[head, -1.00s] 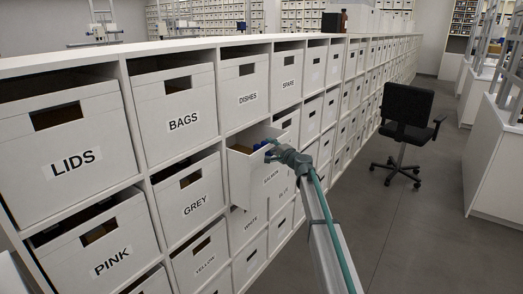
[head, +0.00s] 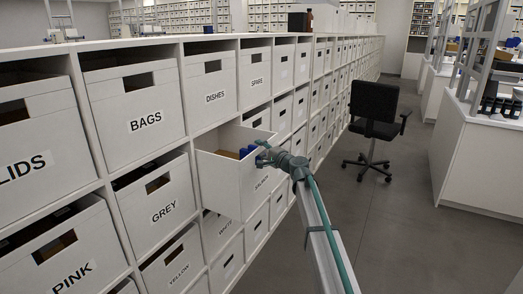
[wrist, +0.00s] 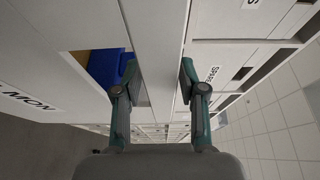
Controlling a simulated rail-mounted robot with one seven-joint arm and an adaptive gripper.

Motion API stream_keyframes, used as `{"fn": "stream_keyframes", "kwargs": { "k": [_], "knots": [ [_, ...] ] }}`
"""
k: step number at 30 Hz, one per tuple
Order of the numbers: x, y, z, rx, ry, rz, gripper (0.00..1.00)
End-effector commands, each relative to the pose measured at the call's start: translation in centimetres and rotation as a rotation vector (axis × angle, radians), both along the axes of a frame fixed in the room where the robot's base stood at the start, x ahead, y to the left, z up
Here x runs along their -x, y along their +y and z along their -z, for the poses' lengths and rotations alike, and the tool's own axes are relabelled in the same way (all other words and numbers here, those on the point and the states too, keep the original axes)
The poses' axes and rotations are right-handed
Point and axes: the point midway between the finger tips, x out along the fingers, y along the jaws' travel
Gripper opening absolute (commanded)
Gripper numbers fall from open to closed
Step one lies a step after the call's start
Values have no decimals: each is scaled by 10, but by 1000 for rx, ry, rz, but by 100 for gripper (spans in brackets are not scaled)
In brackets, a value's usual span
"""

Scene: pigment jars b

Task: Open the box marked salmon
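The white salmon box (head: 227,186) stands well out of the shelf, its open top showing brown and blue contents. Its front label, partly covered, shows in the wrist view as "MON" (wrist: 28,102). My gripper (head: 263,157) is at the upper right of the box front. In the wrist view the two fingers of my gripper (wrist: 160,68) are apart, with a pale panel behind the gap. The left finger overlaps a blue item (wrist: 105,65) seen in an opening of the box. I cannot tell whether the fingers touch the box.
Closed boxes surround it: grey (head: 158,195), bags (head: 138,100), dishes (head: 210,85) and spare (head: 256,70), the last two above. A black office chair (head: 372,115) stands on the floor to the right. The grey aisle floor (head: 400,235) is clear in front.

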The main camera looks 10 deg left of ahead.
Motion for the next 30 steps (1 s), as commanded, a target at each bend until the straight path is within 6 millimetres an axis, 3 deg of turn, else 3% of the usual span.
{"fn": "stream_keyframes", "kwargs": {
  "k": [17, 30],
  "knots": [
    [9, -9, 0, -1, -1, 1, 56],
    [62, -63, 0, -1, -1, 2, 56]
  ]
}}
